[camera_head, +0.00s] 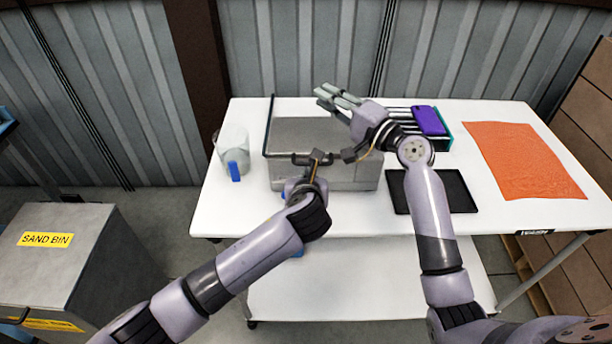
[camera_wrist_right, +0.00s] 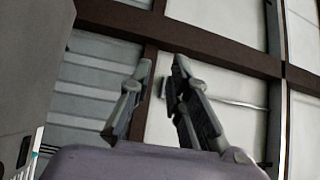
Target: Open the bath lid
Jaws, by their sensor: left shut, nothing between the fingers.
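The bath is a grey metal box (camera_head: 349,174) on the white table, with a flat grey top (camera_head: 310,130). A thin dark edge runs along its left side and front. I cannot tell whether the lid is raised. My left gripper (camera_head: 297,187) is at the front face of the box, shut and empty, its fingers mostly hidden by its wrist; contact is unclear. My right gripper (camera_head: 325,96) is above the box's back right part, fingers pointing up and left. In the right wrist view its two fingers (camera_wrist_right: 160,75) stand apart with nothing between them.
A clear jug (camera_head: 233,150) with a blue handle stands left of the box. Right of it are a rack with a purple item (camera_head: 429,120), a black tray (camera_head: 455,190) and an orange mat (camera_head: 525,160). A sand bin (camera_head: 40,265) stands at the left.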

